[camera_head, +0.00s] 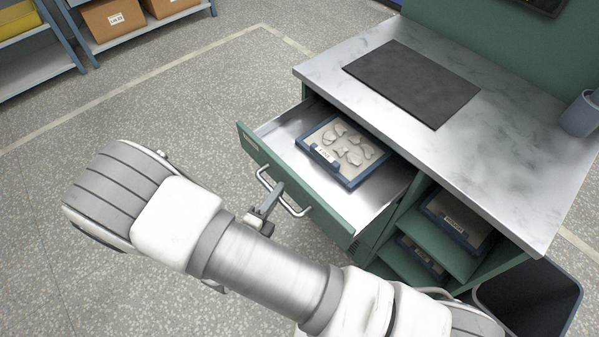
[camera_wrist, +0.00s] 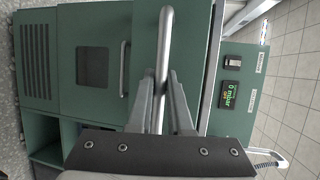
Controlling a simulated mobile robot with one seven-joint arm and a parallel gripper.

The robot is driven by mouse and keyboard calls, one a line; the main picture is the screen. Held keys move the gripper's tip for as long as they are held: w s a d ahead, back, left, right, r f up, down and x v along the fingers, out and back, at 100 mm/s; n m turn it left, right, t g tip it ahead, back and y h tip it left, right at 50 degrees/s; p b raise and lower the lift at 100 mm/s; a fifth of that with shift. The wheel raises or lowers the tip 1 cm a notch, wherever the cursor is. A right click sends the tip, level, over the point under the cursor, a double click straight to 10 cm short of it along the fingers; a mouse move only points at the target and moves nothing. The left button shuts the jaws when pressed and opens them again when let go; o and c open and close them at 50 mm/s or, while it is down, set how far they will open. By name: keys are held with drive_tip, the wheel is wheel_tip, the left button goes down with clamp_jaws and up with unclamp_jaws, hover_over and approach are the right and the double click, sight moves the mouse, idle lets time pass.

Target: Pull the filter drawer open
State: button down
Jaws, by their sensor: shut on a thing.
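The drawer (camera_head: 335,212) of the green workbench stands well open in the head view, with its bare metal inside showing. A metal bar handle (camera_head: 283,193) runs along its green front. My gripper (camera_head: 268,203) is at the middle of that handle and shut on it. In the wrist view the handle (camera_wrist: 165,45) runs upright between the two fingers of my gripper (camera_wrist: 160,88). A blue-edged tray (camera_head: 350,181) with several pale shaped pieces lies inside the drawer.
The metal worktop (camera_head: 510,165) carries a dark mat (camera_head: 411,82) and a grey cup (camera_head: 582,113). Open shelves with blue-edged trays (camera_head: 457,220) lie below it. A dark bin (camera_head: 530,297) stands at lower right. The speckled floor left of the drawer is clear.

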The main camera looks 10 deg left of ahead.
drive_tip(key=s+a, duration=0.4)
drive_tip(key=s, duration=0.2)
drive_tip(key=shift+a, duration=0.35)
drive_tip(key=c, duration=0.8)
unclamp_jaws()
drive_tip(key=shift+c, duration=0.2)
drive_tip(key=p+v, duration=0.1)
drive_tip(key=v, duration=1.6)
drive_tip(key=shift+s, duration=0.25)
drive_tip(key=shift+r, duration=0.1)
